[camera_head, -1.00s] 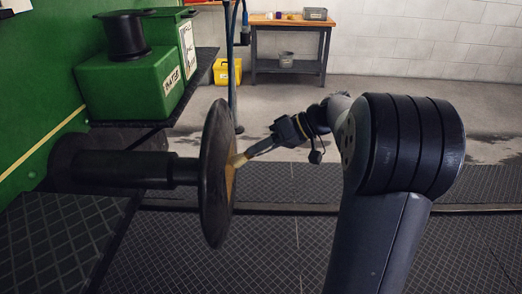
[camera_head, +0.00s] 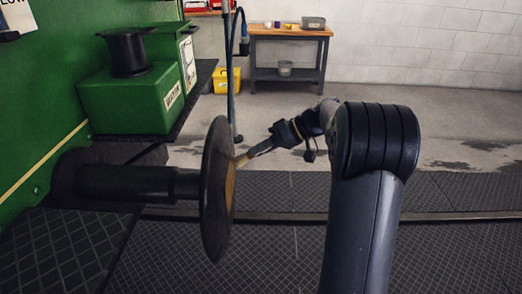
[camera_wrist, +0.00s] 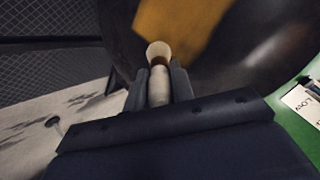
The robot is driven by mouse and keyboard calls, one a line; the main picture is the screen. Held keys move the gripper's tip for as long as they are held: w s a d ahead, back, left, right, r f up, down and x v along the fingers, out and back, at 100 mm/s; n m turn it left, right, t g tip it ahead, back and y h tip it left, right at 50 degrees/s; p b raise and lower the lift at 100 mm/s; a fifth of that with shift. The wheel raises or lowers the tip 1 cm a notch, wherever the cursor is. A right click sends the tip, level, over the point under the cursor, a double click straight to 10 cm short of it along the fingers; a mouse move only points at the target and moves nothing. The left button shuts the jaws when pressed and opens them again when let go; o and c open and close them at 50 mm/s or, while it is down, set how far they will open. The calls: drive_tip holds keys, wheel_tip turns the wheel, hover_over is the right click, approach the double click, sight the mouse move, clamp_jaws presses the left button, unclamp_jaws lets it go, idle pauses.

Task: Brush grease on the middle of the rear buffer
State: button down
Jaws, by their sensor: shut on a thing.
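The rear buffer is a dark round disc (camera_head: 216,190) on a black horizontal shaft (camera_head: 130,183) out of the green tram wall. A yellow-brown patch of grease (camera_wrist: 178,28) lies on its face in the wrist view, and its edge shows in the head view (camera_head: 230,182). My gripper (camera_head: 270,145) is shut on a brush (camera_wrist: 159,82), whose pale tip (camera_head: 241,160) is at the disc face by the grease. I cannot tell for sure whether the bristles touch. The far side of the disc face is hidden in the head view.
Green boxes (camera_head: 125,103) stand on a dark ledge left of the disc. A pipe with a hose (camera_head: 230,80) rises behind it. A workbench (camera_head: 290,33) with small containers and a yellow box (camera_head: 222,82) stand at the back. The floor to the right is clear.

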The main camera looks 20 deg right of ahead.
drive_tip(key=shift+r+p, duration=0.55)
drive_tip(key=shift+r, duration=0.35)
drive_tip(key=s+a+b, duration=0.2)
drive_tip(key=s+b, duration=0.1)
drive_tip(key=s, duration=0.4)
drive_tip(key=s+a+b, duration=0.2)
drive_tip(key=s+b, duration=0.1)
drive_tip(key=s, duration=0.4)
drive_tip(key=shift+s+a, duration=0.25)
drive_tip(key=shift+a, duration=0.15)
idle(0.4)
drive_tip(key=s+d, duration=0.1)
drive_tip(key=d, duration=0.4)
drive_tip(key=shift+s+d, duration=0.4)
drive_tip(key=d, duration=0.1)
drive_tip(key=s+d, duration=0.1)
drive_tip(key=shift+d, duration=0.4)
